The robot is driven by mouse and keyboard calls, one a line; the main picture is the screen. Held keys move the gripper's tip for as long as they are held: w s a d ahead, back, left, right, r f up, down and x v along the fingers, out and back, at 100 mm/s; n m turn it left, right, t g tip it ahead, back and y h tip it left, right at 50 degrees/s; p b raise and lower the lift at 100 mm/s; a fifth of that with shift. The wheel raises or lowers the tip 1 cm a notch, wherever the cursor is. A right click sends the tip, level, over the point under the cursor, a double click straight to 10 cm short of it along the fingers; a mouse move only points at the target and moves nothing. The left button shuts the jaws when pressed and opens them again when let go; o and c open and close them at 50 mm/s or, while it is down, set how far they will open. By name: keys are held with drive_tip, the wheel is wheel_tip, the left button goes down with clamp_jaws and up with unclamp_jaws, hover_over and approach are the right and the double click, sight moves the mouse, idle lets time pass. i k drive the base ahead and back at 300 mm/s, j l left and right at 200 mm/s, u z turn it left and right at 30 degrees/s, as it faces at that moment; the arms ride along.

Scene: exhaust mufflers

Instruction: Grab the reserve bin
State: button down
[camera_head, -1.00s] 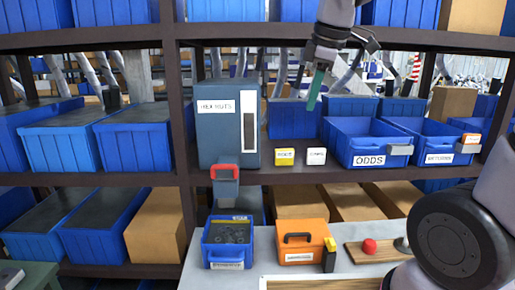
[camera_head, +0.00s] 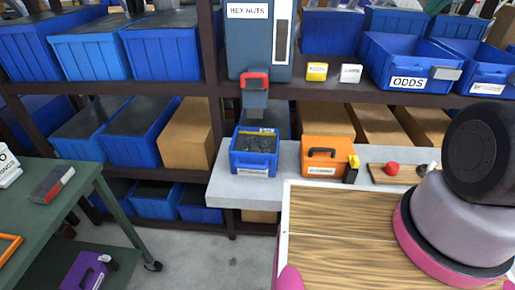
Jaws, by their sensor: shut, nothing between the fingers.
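No label that I can read says "reserve". A blue bin (camera_head: 254,161) full of dark small parts stands on the pale counter (camera_head: 240,190), below the hex nuts dispenser (camera_head: 258,45) and its red-topped chute (camera_head: 255,88). The label on this bin's front is too small to read. My gripper is out of view; only a lower part of my arm shows at right.
An orange case (camera_head: 327,150) and a board with a red knob (camera_head: 392,168) are on the counter. Yellow (camera_head: 317,71) and white (camera_head: 351,73) small boxes sit on the shelf. A green table (camera_head: 45,205) stands at left. Grey floor (camera_head: 200,255) between is open.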

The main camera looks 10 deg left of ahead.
sight(255, 154)
drive_tip(key=k+j+z, duration=0.15)
drive_tip(key=j, duration=0.25)
drive_tip(key=k+j+z, duration=0.15)
drive_tip(key=j, duration=0.2)
drive_tip(key=k+j+z, duration=0.15)
drive_tip(key=j, duration=0.2)
drive_tip(key=k, duration=0.05)
